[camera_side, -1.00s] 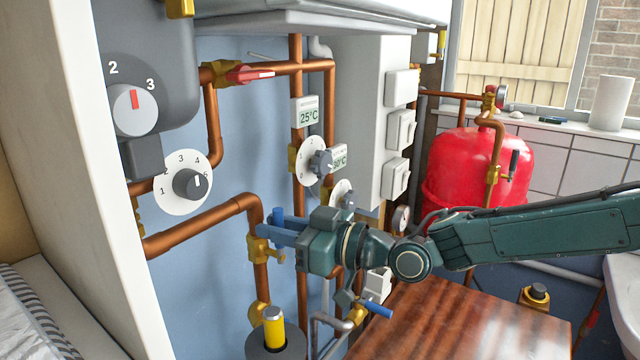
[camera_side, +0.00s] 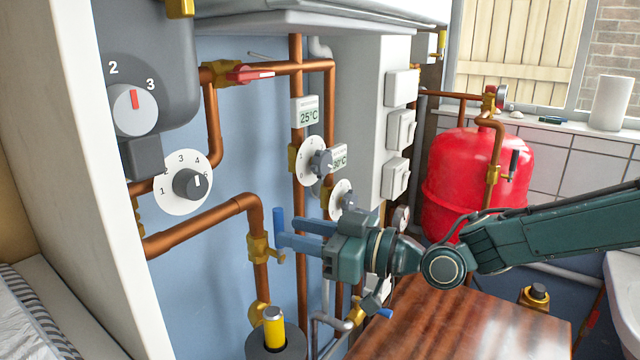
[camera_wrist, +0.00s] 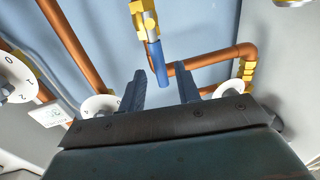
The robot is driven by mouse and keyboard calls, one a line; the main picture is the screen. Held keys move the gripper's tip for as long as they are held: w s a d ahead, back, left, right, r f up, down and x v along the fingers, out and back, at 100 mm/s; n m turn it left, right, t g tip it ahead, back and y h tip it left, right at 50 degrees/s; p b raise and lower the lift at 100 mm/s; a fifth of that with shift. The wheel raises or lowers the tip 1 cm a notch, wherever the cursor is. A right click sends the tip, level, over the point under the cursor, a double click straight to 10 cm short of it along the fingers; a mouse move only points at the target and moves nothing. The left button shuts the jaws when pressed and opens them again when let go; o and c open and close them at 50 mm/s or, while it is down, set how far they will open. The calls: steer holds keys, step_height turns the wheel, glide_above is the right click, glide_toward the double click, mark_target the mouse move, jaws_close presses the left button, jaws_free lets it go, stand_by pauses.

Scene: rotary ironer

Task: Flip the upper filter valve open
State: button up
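The upper filter valve is a brass body (camera_side: 260,248) on the copper pipe, with a blue lever handle (camera_side: 279,222) standing up beside it. In the wrist view the brass body (camera_wrist: 145,18) is at the top and the blue handle (camera_wrist: 157,62) points down from it toward me. My gripper (camera_side: 288,232) is open, its two blue-grey fingers pointing left at the handle. In the wrist view the handle's end lies in the gap between the fingertips (camera_wrist: 163,80). Contact with either finger cannot be told. The fingers hide part of the handle in the side view.
Another blue handle (camera_side: 385,313) shows below my wrist. Dials (camera_side: 318,160) and vertical copper pipes stand close behind the gripper. A red-handled valve (camera_side: 250,74) is higher up. A red tank (camera_side: 470,165) and wooden tabletop (camera_side: 450,320) are to the right.

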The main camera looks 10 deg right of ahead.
steer(key=v, duration=0.9)
steer(key=shift+s+d, duration=0.25)
steer(key=shift+d, duration=0.05)
steer(key=shift+d+r, duration=0.1)
steer(key=s+d+r+m+g+h, duration=0.15)
steer(key=s+d+h, duration=0.35)
steer(key=d, duration=0.5)
steer(key=s+d+r+m+h, duration=0.2)
steer(key=s+d+h, duration=0.3)
steer(key=d, duration=0.5)
steer(key=s+d+f+m+g+h, duration=0.1)
steer(key=s+d+m+h, duration=0.1)
steer(key=s+d+m, duration=0.2)
steer(key=s+d+f+m+g+h, duration=0.2)
steer(key=s+d+m+h, duration=0.1)
steer(key=s+d, duration=0.8)
steer(key=s+m, duration=0.1)
steer(key=s, duration=0.3)
steer(key=shift+s+f, duration=0.15)
steer(key=shift+f, duration=0.2)
